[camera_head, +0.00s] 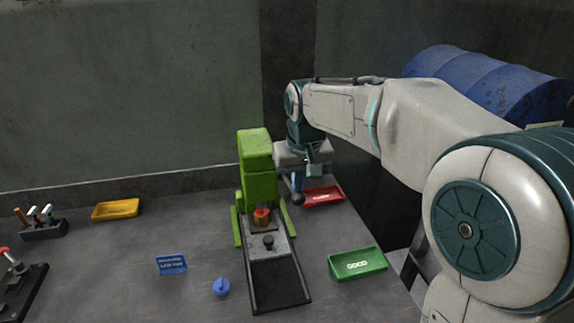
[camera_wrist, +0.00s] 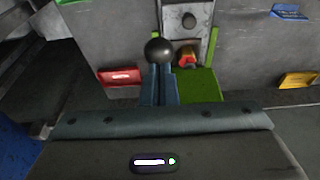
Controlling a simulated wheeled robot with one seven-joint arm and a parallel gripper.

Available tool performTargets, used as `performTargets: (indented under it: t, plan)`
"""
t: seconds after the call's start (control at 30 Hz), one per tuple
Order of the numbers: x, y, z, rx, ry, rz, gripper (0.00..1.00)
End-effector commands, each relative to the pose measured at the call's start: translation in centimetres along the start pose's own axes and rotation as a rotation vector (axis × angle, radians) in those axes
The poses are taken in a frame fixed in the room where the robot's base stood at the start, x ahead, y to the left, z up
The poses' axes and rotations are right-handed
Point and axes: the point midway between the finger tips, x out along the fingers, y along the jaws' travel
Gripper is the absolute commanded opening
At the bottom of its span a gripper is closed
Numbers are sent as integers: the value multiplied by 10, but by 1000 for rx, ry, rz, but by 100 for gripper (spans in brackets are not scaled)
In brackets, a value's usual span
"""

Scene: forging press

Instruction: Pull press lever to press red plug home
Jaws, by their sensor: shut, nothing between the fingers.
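The green press (camera_head: 257,165) stands on the bench, with the red plug (camera_head: 261,217) upright at its foot. The plug also shows in the wrist view (camera_wrist: 187,60), with yellow below the red. The press lever's black ball knob (camera_wrist: 158,50) shows at the tips of my gripper (camera_wrist: 159,76) in the wrist view. My gripper's fingers are shut together with nothing between them. I cannot tell if they touch the knob. In the head view my gripper (camera_head: 313,170) is just right of the press, and the lever there is partly hidden.
A red tray (camera_head: 323,195) lies right of the press, close below my gripper. A green GOOD tray (camera_head: 358,264) is at front right, a yellow tray (camera_head: 116,209) at back left. A blue sign (camera_head: 172,264) and blue knob (camera_head: 221,287) lie left.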

Motion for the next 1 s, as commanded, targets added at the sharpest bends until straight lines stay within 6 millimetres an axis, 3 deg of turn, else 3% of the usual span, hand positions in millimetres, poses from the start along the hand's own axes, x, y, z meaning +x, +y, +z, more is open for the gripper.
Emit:
performTargets:
  t: [0.17, 0.5, 0.8, 1.0]
  plan:
    - [-20, 0, -9, 0, -2, 0, 0]
    - [-20, 0, -10, 0, -2, 0, 0]
    - [-41, -1, -27, 0, -2, -1, 0]
    - [-41, -1, -30, 0, -1, -1, 0]
